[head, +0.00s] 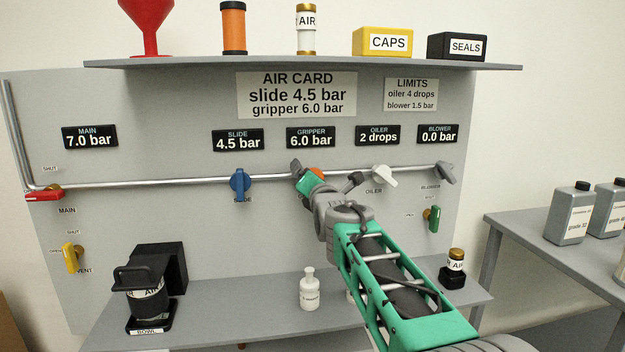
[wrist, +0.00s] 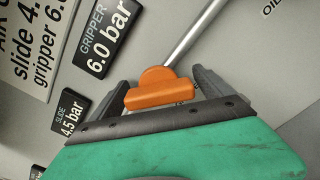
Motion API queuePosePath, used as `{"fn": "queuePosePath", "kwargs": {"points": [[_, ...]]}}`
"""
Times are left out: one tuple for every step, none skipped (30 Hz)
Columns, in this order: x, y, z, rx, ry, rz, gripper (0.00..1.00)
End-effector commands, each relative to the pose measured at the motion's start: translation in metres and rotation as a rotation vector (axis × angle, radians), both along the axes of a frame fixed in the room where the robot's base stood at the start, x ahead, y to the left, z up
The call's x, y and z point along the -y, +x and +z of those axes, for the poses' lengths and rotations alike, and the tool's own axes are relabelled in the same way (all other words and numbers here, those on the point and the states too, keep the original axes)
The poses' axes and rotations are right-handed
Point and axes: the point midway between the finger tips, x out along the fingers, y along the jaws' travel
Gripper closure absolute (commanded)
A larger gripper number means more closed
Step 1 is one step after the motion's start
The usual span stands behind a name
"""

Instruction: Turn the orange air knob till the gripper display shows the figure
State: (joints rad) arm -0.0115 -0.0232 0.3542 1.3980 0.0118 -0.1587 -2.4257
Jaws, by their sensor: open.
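The orange air knob (head: 317,173) sits on the silver pipe below the gripper display, mostly hidden behind my gripper (head: 303,170) in the head view. In the wrist view the orange knob (wrist: 160,92) lies between the two dark fingers of my gripper (wrist: 158,90), which are apart on either side of it. I cannot tell whether either finger touches it. The gripper display (head: 311,137) reads 6.0 bar, and it also shows in the wrist view (wrist: 108,38). The air card (head: 297,95) reads slide 4.5 bar and gripper 6.0 bar.
The blue slide knob (head: 240,183) is left of my gripper, under a 4.5 bar display (head: 238,140). The white oiler knob (head: 384,176) and grey blower knob (head: 446,173) are to the right. A white bottle (head: 310,289) stands on the lower shelf.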

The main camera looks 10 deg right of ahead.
Motion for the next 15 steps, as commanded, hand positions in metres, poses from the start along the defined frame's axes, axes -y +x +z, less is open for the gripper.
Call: {"fn": "queuePosePath", "kwargs": {"points": [[0.000, 0.000, 0.000, 0.000, 0.000, 0.000, 0.09], [0.000, 0.000, 0.000, 0.000, 0.000, 0.000, 0.09], [0.000, 0.000, 0.000, 0.000, 0.000, 0.000, 0.09], [0.000, -0.002, 0.000, 0.000, 0.000, 0.000, 0.09], [0.000, -0.004, 0.000, 0.000, 0.000, 0.000, 0.09], [0.000, -0.008, 0.001, 0.001, 0.000, 0.000, 0.09], [0.000, -0.012, 0.001, 0.001, 0.000, 0.000, 0.09], [0.000, -0.017, 0.001, 0.001, 0.000, 0.000, 0.09], [0.000, -0.024, 0.001, 0.000, 0.000, 0.000, 0.09], [0.000, -0.031, 0.001, 0.001, 0.000, 0.000, 0.09], [0.000, -0.037, 0.002, 0.001, 0.000, 0.000, 0.09], [0.000, -0.045, 0.002, 0.001, 0.000, 0.000, 0.09], [0.000, -0.051, 0.002, 0.001, 0.000, 0.000, 0.09], [0.000, -0.057, 0.002, 0.002, 0.000, -0.001, 0.09], [0.000, -0.064, 0.002, 0.002, 0.000, -0.001, 0.09]]}}
